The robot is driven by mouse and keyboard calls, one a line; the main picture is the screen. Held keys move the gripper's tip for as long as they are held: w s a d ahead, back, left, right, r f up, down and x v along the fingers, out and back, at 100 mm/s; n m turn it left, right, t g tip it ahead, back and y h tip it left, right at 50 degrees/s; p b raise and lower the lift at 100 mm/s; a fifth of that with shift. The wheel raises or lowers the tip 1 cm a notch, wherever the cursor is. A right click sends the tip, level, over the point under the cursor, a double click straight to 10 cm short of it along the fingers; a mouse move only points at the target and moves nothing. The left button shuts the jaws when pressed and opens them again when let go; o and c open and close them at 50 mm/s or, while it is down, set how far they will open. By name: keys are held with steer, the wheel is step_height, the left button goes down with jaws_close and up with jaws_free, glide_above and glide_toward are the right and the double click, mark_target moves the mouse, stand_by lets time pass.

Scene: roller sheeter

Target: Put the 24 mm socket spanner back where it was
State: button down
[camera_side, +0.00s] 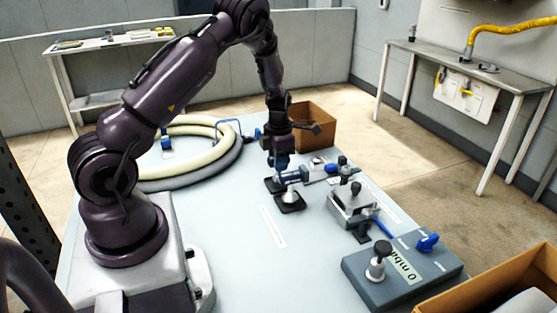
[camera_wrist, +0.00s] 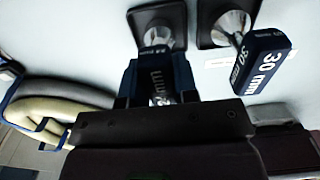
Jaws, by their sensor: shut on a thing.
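My gripper (camera_side: 281,164) points down near the far middle of the table. In the wrist view, my gripper (camera_wrist: 156,76) has its dark blue fingers shut on a blue-handled spanner (camera_wrist: 156,86). Its label shows "mm", but the number is mostly hidden. The handle is over or at a black square stand (camera_wrist: 152,14) with a metal cone; I cannot tell whether it is seated. Beside it, a 30 mm spanner (camera_wrist: 262,64) stands at a second metal cone on another black stand (camera_wrist: 201,12). In the side view, the nearer black stand (camera_side: 291,207) shows below my gripper.
A metal fixture with a blue lever (camera_side: 352,203) and a grey box reading "0 mbar" (camera_side: 403,272) stand to the right. A coiled hose (camera_side: 215,165) lies behind left. A cardboard box (camera_side: 318,122) stands behind my gripper. The table's front middle is clear.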

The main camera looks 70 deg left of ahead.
steer(key=shift+f, duration=0.15)
steer(key=c, duration=0.9)
jaws_free()
